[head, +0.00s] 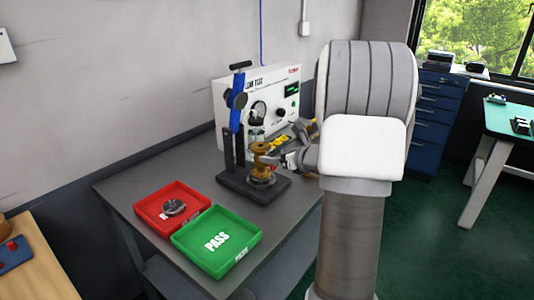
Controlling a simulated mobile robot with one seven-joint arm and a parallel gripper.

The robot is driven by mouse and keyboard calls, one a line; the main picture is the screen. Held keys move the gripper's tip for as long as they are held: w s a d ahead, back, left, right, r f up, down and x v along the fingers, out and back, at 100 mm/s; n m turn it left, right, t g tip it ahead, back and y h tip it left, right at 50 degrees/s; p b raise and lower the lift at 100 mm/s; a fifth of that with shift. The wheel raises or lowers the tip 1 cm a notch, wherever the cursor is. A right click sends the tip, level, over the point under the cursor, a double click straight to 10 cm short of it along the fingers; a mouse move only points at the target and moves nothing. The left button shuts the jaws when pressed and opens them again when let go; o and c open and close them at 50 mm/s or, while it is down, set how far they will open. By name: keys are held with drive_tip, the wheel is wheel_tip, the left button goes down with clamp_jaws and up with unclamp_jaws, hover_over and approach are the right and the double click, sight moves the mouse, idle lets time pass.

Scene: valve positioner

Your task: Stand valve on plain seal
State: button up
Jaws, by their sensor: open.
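A brass-coloured valve (261,158) is upright over the black base of the test fixture (238,187), right of its blue lever clamp. A reddish ring shows at the valve's foot; I cannot tell whether this is the plain seal or whether the valve rests fully on it. My gripper (275,160) comes in from the right, close beside the valve. Its jaws are open, and the fingertips are too small to tell if they touch the valve. My arm hides what lies behind it on the right.
The blue lever (239,98) stands raised above the fixture. A white leak test box (268,102) stands behind. A red tray (147,209) holds a dark round part; an empty green PASS tray (234,261) is beside it. Bare grey table (140,183) lies left of the fixture.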

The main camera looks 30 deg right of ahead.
drive_tip(key=v, duration=0.3)
drive_tip(key=shift+w, duration=0.1)
idle(0.4)
